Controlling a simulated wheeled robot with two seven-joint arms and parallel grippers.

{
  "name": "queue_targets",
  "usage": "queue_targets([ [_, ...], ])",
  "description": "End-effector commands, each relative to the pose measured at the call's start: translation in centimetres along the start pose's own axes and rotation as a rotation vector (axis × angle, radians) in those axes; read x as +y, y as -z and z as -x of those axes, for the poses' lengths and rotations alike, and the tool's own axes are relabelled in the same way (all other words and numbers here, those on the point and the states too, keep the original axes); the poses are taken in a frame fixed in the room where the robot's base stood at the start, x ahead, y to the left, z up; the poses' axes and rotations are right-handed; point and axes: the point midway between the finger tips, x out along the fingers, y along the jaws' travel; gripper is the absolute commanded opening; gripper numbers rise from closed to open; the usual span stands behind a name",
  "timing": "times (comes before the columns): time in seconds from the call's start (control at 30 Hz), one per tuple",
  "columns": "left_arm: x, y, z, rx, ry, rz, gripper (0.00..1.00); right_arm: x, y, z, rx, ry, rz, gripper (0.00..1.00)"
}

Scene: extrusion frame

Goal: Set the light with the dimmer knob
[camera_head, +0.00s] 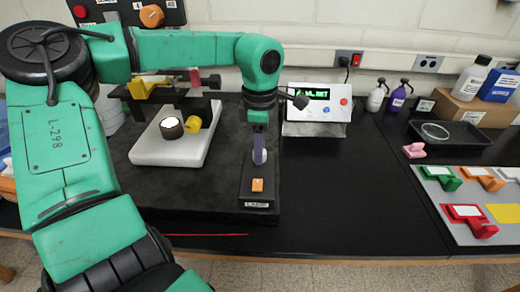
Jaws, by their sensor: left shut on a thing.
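My green left arm comes in from the left, and its gripper (259,156) points down over a small dark control box (257,204) with a label on its front edge. The gripper is shut at the back part of this box, around a small pale rounded piece that looks like the dimmer knob (260,157); the fingers hide much of it. A round lamp-like part (172,122) with a bright top stands on a white base (172,150) to the left. My right gripper is not in view.
A white meter box (318,108) with a green display stands behind, right of the gripper. Two small bottles (376,96), a black tray (452,134) and a board with coloured clamps (480,205) are farther right. The black bench right of the control box is clear.

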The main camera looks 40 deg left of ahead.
Motion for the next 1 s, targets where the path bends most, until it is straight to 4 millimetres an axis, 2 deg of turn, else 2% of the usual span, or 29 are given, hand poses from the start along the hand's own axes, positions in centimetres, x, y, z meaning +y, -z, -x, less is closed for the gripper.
queue_targets([
  [0.3,0.13,-0.09,0.23,-0.004,-0.007,-0.119,0.0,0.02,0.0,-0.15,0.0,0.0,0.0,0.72],
  [0.8,0.16,-0.1,0.29,-0.005,-0.008,-0.138,0.0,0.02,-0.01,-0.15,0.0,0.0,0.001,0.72],
  [0.83,0.16,-0.11,0.3,-0.005,-0.008,-0.138,0.5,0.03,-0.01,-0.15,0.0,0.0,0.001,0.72],
  [0.9,0.14,-0.1,0.27,-0.005,-0.007,-0.138,0.72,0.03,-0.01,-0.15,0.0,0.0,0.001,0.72],
  [1.0,0.1,-0.07,0.2,-0.003,-0.005,-0.138,0.72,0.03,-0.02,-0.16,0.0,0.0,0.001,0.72],
])
